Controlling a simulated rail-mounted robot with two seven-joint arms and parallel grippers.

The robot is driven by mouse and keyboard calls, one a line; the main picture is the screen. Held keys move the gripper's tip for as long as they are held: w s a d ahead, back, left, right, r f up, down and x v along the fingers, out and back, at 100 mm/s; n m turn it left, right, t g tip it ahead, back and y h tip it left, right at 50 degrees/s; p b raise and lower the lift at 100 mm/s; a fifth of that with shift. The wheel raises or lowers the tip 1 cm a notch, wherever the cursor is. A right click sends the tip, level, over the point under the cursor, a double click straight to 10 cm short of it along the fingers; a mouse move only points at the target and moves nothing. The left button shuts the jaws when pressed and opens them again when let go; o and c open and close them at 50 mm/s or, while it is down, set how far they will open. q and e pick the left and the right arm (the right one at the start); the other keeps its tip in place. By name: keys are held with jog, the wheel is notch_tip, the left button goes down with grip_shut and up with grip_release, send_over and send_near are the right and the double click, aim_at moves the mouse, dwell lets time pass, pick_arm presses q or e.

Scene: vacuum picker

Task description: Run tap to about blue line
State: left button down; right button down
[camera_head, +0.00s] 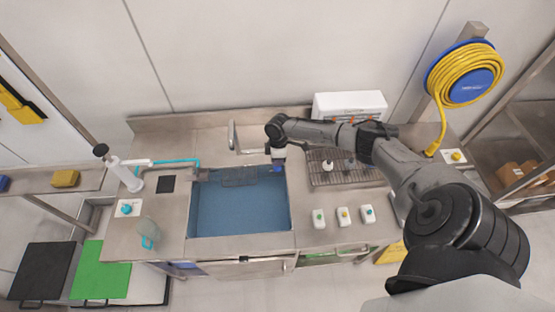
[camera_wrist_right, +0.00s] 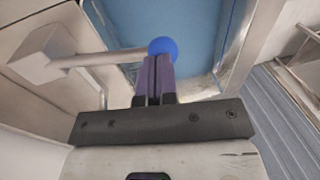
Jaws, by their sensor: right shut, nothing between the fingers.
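A steel tap (camera_head: 233,137) stands at the back edge of the sink (camera_head: 240,243). The sink basin looks blue inside; I cannot tell water from lining, and no separate blue line is clear. My right gripper (camera_head: 278,167) points down at the sink's back right corner, right of the tap. In the right wrist view, its purple fingers (camera_wrist_right: 156,78) are shut with nothing between them. Their tips are at or just beside a blue ball knob (camera_wrist_right: 163,47) on the end of a metal lever (camera_wrist_right: 100,58); contact is unclear. My left gripper is out of view.
A wire rack (camera_head: 345,172) with small items and several white button boxes (camera_head: 343,215) lie to the right. A white box (camera_head: 349,105) stands behind. A yellow hose reel (camera_head: 466,74) hangs at the right.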

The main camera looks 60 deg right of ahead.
jog(key=f, duration=0.1)
jog(key=s+a+f+h, duration=0.1)
jog(key=shift+a+f+t+p, duration=0.1)
jog(key=shift+f+t+p, duration=0.2)
jog(key=f, duration=0.1)
jog(key=f+b, duration=0.1)
jog(key=f, duration=0.1)
jog(key=f+b, duration=0.1)
jog(key=shift+s+a+f, duration=0.25)
jog(key=shift+s, duration=0.05)
jog(key=shift+f, duration=0.2)
dwell(1.0)
dwell(3.4)
notch_tip(320, 180, up, 15)
jog(key=s+a+p, duration=0.1)
jog(key=p, duration=0.2)
jog(key=shift+a+p, duration=0.2)
jog(key=shift+p, duration=0.15)
